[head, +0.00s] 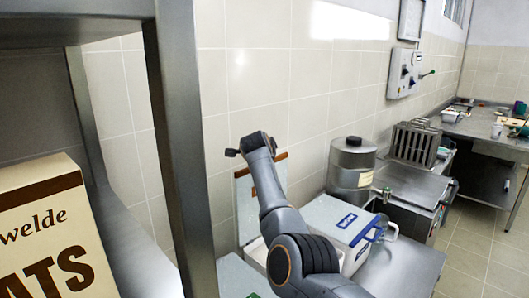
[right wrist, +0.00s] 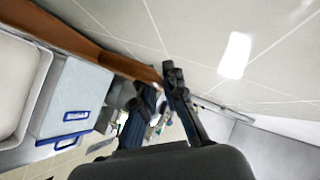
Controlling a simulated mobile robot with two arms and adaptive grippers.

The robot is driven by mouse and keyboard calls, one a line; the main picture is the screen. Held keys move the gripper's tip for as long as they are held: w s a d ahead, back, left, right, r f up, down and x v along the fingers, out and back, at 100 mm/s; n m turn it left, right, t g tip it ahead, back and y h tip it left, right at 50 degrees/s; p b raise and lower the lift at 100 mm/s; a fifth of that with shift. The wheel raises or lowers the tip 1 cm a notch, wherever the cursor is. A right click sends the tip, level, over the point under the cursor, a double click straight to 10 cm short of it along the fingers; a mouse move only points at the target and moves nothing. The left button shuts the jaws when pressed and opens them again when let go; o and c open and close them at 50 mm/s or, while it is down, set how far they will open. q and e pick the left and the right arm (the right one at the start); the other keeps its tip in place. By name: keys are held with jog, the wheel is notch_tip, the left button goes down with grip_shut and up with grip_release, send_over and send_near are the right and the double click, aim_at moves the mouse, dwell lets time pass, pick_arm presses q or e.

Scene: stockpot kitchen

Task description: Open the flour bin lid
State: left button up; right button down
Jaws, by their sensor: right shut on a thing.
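The flour bin appears to be the pale open bin (head: 256,252), partly hidden behind my right arm. Its white inside also shows at the left of the right wrist view (right wrist: 18,85). Its pale lid (head: 245,200) stands raised, near upright, close to the tiled wall, with a brown wooden strip along its top edge (right wrist: 85,48). My right gripper (head: 256,144) is at that top edge. In the right wrist view its fingers (right wrist: 160,85) are shut on the brown edge. My left gripper is out of view.
A closed bin with a blue label and handle (head: 340,220) stands right of the open bin. Behind it are a steel canister (head: 352,165) and a slotted rack (head: 413,144). A metal shelf post (head: 180,130) and an oats box (head: 45,235) are close at left.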

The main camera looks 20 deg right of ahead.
jog(key=c, duration=1.4)
grip_release()
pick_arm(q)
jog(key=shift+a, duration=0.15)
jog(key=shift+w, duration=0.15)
pick_arm(e)
jog(key=v, duration=1.2)
jog(key=shift+d+f, duration=0.1)
